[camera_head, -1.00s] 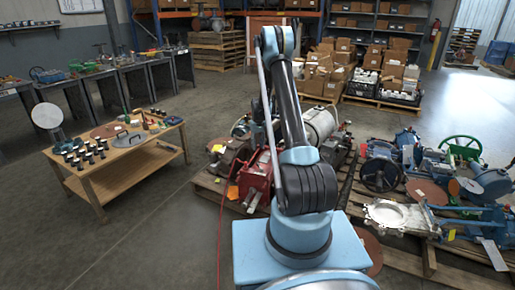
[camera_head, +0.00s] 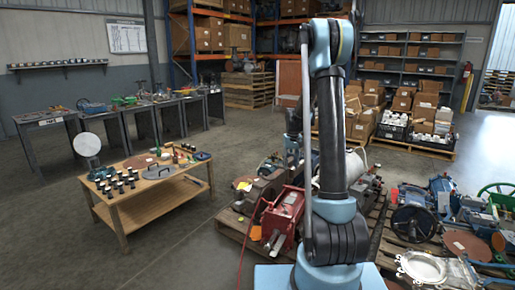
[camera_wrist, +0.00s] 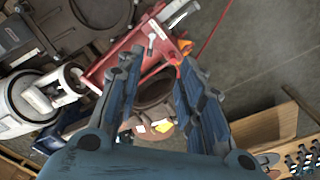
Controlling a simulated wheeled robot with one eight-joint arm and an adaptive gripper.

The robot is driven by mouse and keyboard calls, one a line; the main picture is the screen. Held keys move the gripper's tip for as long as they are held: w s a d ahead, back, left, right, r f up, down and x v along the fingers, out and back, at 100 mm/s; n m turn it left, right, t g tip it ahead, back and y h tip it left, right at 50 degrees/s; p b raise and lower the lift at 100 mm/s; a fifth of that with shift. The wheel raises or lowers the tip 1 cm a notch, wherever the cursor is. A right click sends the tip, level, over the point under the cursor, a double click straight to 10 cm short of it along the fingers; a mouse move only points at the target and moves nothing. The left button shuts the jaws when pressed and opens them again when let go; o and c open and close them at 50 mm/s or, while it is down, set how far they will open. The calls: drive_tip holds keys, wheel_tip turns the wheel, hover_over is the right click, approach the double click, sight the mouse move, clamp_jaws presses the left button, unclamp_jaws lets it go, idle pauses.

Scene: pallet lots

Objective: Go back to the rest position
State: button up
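My gripper (camera_wrist: 160,62) is open in the wrist view, with its two blue-grey fingers apart and nothing held between them. Behind the fingers, lower down, lie a red machine frame (camera_wrist: 115,62) and a round brownish part (camera_wrist: 155,92). My gripper does not show clearly in the head view, where my raised arm hides much of the middle.
A wooden table (camera_head: 130,222) with small dark parts stands at the left. Pallets with a red machine (camera_head: 286,215) and blue valves (camera_head: 412,222) lie close around my arm. Dark workbenches (camera_head: 150,120) and grey shelving (camera_head: 410,65) stand behind. Floor between table and benches is clear.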

drive_tip(key=s+d+r+m, duration=0.1)
drive_tip(key=s+r, duration=0.5)
drive_tip(key=s, duration=0.6)
drive_tip(key=s+r, duration=0.5)
drive_tip(key=s, duration=0.7)
drive_tip(key=s+f, duration=0.3)
drive_tip(key=s, duration=0.8)
drive_tip(key=s+d+f+m+t, duration=0.1)
drive_tip(key=s+f, duration=0.3)
drive_tip(key=s, duration=0.6)
drive_tip(key=shift+s+f+t, duration=0.15)
drive_tip(key=shift+s+t, duration=0.15)
drive_tip(key=shift+s, duration=0.1)
drive_tip(key=shift+w+f, duration=0.2)
drive_tip(key=shift+w, duration=0.25)
